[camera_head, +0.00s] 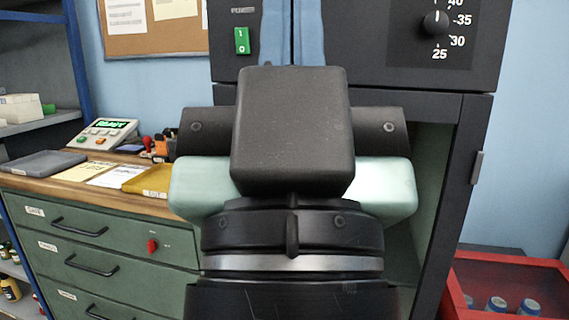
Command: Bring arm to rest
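My arm's end stands upright in the middle of the head camera view, close to the camera. The pale green body of my gripper (385,185) shows on both sides behind a black block that I take as part of my arm. A black collar and a silver ring of mine sit below it. The fingers are hidden or not distinguishable, so I cannot tell their opening or whether anything is held.
A dark cabinet (225,75) with a green switch (242,41) and numbered dial (435,22) stands behind. A green drawer bench (100,245) with a display device (104,133) and trays is left. A red crate (455,300) holding containers is lower right.

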